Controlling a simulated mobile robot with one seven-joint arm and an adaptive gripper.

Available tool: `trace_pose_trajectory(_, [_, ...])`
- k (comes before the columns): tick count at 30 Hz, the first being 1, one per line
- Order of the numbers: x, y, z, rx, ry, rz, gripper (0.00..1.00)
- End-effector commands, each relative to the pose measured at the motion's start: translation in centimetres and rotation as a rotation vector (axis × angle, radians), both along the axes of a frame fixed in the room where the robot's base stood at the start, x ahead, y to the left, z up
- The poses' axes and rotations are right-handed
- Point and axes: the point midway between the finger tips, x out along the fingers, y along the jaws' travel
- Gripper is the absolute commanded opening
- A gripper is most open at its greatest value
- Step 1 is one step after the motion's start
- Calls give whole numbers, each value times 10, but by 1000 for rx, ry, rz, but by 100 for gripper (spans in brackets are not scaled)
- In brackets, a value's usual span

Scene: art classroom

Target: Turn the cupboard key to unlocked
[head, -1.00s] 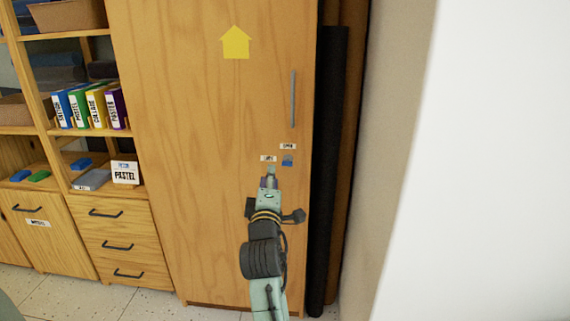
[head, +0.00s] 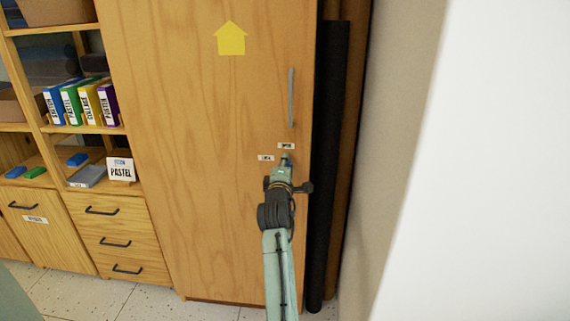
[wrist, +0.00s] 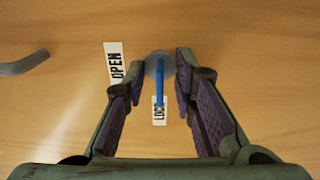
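The cupboard key shows as a blue bar (wrist: 159,92) in the wrist view, set at a round grey lock plate (wrist: 151,66) on the cupboard door (head: 190,170). The bar lines up with the LOCK label (wrist: 158,117) and partly covers it. The OPEN label (wrist: 115,65) lies to the left there, partly behind a finger. My gripper (wrist: 161,62) is open, with one finger on each side of the key; gaps show between the pads and the key. In the head view my gripper (head: 285,162) is at the lock, and it hides the key.
A grey vertical handle (head: 291,98) is on the door above the lock. A dark roll (head: 328,170) stands right of the cupboard, then a wall (head: 395,150). Shelves with binders (head: 80,104) and drawers (head: 115,240) are at the left.

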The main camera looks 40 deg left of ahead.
Motion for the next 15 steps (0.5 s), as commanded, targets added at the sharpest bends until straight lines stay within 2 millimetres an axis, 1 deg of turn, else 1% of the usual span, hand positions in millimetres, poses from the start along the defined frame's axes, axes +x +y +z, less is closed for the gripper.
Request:
trace_pose_trajectory(6, [0, 0, 0, 0, 0, 0, 24])
trace_pose_trajectory(15, [0, 0, 0, 0, 0, 0, 4])
